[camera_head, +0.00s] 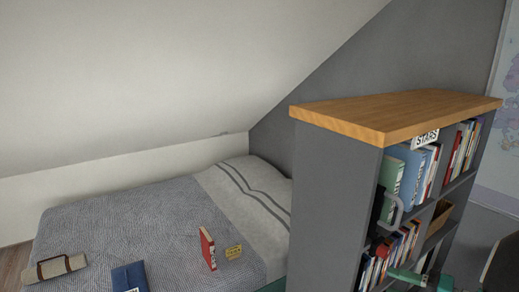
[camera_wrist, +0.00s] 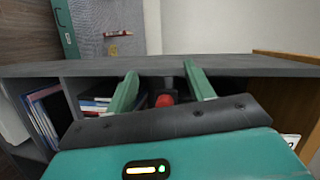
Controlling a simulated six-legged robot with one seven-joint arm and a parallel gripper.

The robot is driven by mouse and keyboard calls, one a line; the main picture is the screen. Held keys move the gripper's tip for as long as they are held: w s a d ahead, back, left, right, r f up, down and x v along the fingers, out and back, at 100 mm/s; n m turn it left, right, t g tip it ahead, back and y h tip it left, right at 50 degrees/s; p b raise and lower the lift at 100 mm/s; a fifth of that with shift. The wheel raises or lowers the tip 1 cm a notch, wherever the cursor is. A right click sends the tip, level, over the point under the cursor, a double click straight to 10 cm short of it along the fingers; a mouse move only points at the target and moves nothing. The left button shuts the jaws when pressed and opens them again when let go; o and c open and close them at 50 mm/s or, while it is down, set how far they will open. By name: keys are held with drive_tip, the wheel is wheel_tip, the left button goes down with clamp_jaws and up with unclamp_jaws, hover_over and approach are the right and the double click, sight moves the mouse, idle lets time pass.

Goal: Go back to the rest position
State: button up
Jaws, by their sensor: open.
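My gripper (camera_wrist: 160,70) shows in the wrist view with its two green fingers spread apart and nothing held between them. The fingers point at the grey shelf board (camera_wrist: 240,66) of a bookcase. A red rounded object (camera_wrist: 165,100) sits in the dark opening behind and between the fingers; I cannot tell what it is. In the head view, a green part (camera_head: 408,277) shows low at the right, in front of the lower shelf of the bookcase (camera_head: 335,190). It looks like part of my arm or gripper, but its fingers cannot be made out there.
The bookcase has a wooden top (camera_head: 400,110) and holds several books (camera_head: 465,148), a STARS sign (camera_head: 425,137) and a grey handle-like object (camera_head: 392,208). On the bed (camera_head: 120,225) lie a blue book (camera_head: 130,277), a red book (camera_head: 208,249), a yellow card (camera_head: 233,252) and a tan roll (camera_head: 55,268).

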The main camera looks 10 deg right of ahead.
drive_tip(key=s+a+r+n+g+h, duration=0.2)
drive_tip(key=a+n+h, duration=0.1)
drive_tip(key=a, duration=0.5)
drive_tip(key=s+a+r+n+g+h, duration=0.2)
drive_tip(key=a+n+g+h, duration=0.1)
drive_tip(key=a, duration=0.6)
drive_tip(key=s+a+r+n+g+h, duration=0.2)
drive_tip(key=a+n+h, duration=0.1)
drive_tip(key=a, duration=0.6)
drive_tip(key=shift+a+h, duration=0.2)
drive_tip(key=shift+h, duration=0.2)
